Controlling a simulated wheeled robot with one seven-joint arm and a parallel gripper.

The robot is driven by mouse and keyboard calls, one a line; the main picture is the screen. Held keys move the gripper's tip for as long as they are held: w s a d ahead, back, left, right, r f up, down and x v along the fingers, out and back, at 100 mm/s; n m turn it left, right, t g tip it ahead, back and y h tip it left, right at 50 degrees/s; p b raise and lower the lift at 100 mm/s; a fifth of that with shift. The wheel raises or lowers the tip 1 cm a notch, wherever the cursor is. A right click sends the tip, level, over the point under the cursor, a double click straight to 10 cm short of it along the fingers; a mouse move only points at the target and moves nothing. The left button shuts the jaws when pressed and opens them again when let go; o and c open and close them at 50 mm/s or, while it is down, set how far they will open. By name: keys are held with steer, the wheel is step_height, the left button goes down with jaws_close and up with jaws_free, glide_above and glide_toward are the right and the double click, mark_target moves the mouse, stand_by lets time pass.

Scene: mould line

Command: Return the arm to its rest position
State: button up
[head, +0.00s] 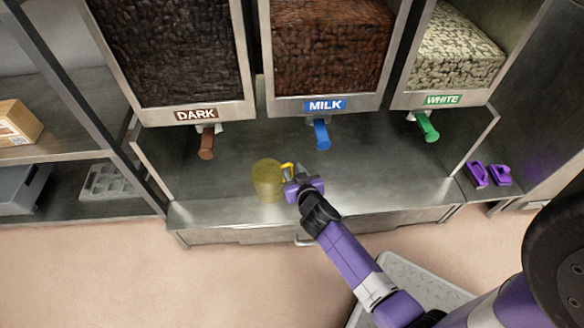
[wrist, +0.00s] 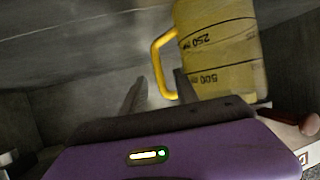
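My gripper (head: 291,178) is low over the front of the steel shelf, just right of a yellow measuring jug (head: 267,181). In the wrist view my gripper (wrist: 158,92) has its two fingers apart, with a visible gap. The jug (wrist: 222,55) stands close beyond the fingers, with 250 and 500 marks and its yellow handle toward my gripper. The handle's lower end shows near the right finger. I cannot tell whether they touch. My arm reaches forward from the lower right, extended over the floor.
Above the shelf (head: 375,165) hang DARK, MILK and WHITE chocolate bins with a brown lever (head: 206,142), a blue lever (head: 322,134) and a green lever (head: 427,126). Purple items (head: 489,174) lie at right. A side rack at left holds a cardboard box (head: 18,123).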

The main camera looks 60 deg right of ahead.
steer(key=p+v, duration=0.1)
steer(key=v, duration=0.5)
steer(key=s+a+r+n+t+y, duration=0.15)
steer(key=s+a, duration=0.25)
steer(key=a, duration=0.4)
steer(key=s+a+r+n+t+y, duration=0.1)
steer(key=s+a+r+n+y, duration=0.1)
steer(key=s+a, duration=0.4)
steer(key=s+a+r+n+t+y, duration=0.1)
steer(key=s+a+r+n+y, duration=0.1)
steer(key=s+a+r, duration=0.35)
steer(key=s+a+r+n+y, duration=0.1)
steer(key=s+a+r, duration=0.1)
steer(key=r, duration=0.6)
steer(key=s+a+r+n+t+y, duration=0.1)
steer(key=s+a+r+n+y, duration=0.1)
steer(key=s+a+r, duration=0.3)
step_height(320, 180, up, 36)
steer(key=d+p, duration=0.1)
steer(key=p, duration=3.4)
steer(key=shift+w+d+r, duration=0.15)
steer(key=shift+w+d, duration=0.2)
steer(key=shift+w, duration=0.05)
